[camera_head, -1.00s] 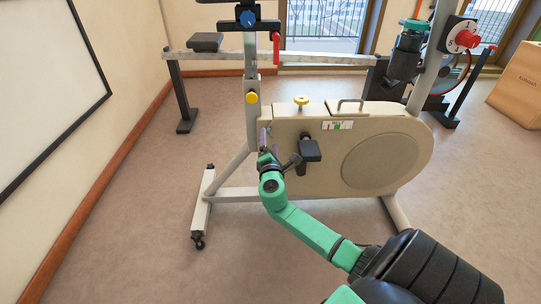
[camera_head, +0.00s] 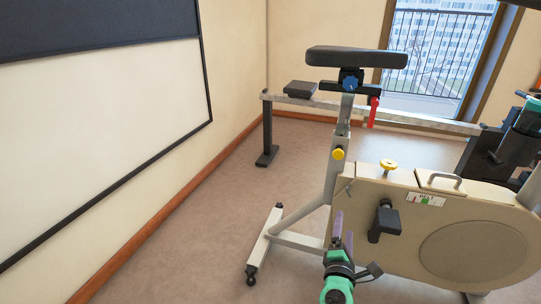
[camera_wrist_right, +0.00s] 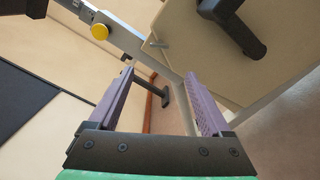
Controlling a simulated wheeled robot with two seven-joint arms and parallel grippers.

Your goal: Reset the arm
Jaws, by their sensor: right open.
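My right gripper (camera_head: 343,234) shows at the bottom of the head view, in front of the lower frame of a beige exercise bike (camera_head: 480,242). Its two purple fingers point up and away from me. In the right wrist view the gripper (camera_wrist_right: 158,80) is open, with nothing between its fingers. The bike's frame shows beyond the fingers there; I cannot tell how close it is. My left gripper is in neither view.
The bike has a black saddle (camera_head: 357,58), a black pedal (camera_head: 385,221) and a yellow knob (camera_head: 388,165). A bench-like frame (camera_head: 268,130) stands behind it. A black-framed white board (camera_head: 105,125) hangs on the left wall. The floor (camera_head: 190,262) left of the bike is clear.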

